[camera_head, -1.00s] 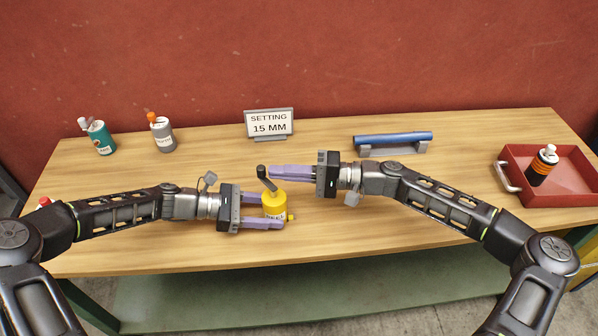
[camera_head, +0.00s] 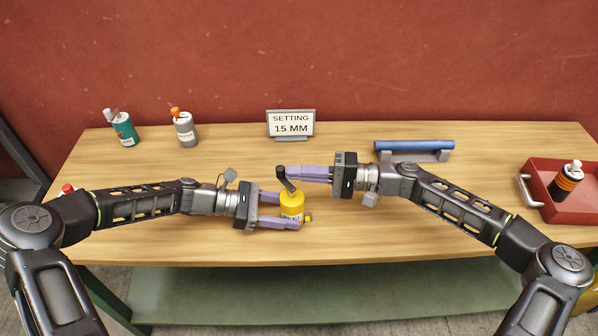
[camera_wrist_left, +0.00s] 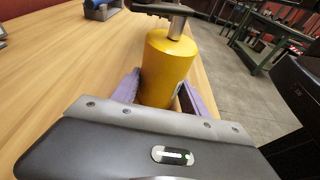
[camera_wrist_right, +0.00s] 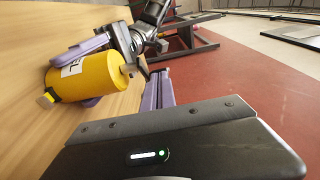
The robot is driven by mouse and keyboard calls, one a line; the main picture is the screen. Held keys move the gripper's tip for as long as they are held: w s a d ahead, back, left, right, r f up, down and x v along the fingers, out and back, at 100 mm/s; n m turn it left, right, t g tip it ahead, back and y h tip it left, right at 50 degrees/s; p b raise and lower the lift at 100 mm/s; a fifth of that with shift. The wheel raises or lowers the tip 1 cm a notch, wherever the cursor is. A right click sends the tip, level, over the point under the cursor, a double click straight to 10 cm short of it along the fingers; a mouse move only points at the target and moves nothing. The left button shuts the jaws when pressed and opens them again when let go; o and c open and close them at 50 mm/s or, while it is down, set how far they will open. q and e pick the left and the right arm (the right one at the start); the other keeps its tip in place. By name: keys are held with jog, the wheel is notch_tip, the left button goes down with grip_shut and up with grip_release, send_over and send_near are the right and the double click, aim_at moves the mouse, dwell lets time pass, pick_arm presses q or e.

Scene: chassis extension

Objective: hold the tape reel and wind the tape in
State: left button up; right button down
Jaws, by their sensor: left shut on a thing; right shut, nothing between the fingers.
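The tape reel is a yellow cylinder (camera_head: 292,206) standing near the bench's front edge, with a small yellow tab low on its right side. It also shows in the left wrist view (camera_wrist_left: 165,70) and the right wrist view (camera_wrist_right: 88,76). A dark crank (camera_head: 285,178) with an upright knob sits on top; its metal shaft shows in the left wrist view (camera_wrist_left: 177,25). My left gripper (camera_head: 286,211) is shut on the reel's body, one finger on each side. My right gripper (camera_head: 299,174) is shut and empty, its fingertips beside the crank; I cannot tell whether they touch it.
A sign (camera_head: 291,123) reads "SETTING 15 MM". A blue cylinder (camera_head: 413,145) lies on a grey stand. A teal bottle (camera_head: 123,129) and a grey bottle (camera_head: 186,131) stand at back left.

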jog(key=shift+w+a+n+g, duration=0.1)
jog(key=shift+n+g, duration=0.3)
jog(key=shift+g, duration=0.2)
jog(key=shift+a+n+g, duration=0.8)
jog(key=shift+a+g, duration=0.3)
jog(key=shift+g, duration=0.2)
jog(key=shift+d, duration=0.15)
dwell(0.5)
jog(key=w+d, duration=0.1)
jog(key=d, duration=1)
jog(key=shift+d, duration=0.4)
jog(key=shift+w, duration=0.1)
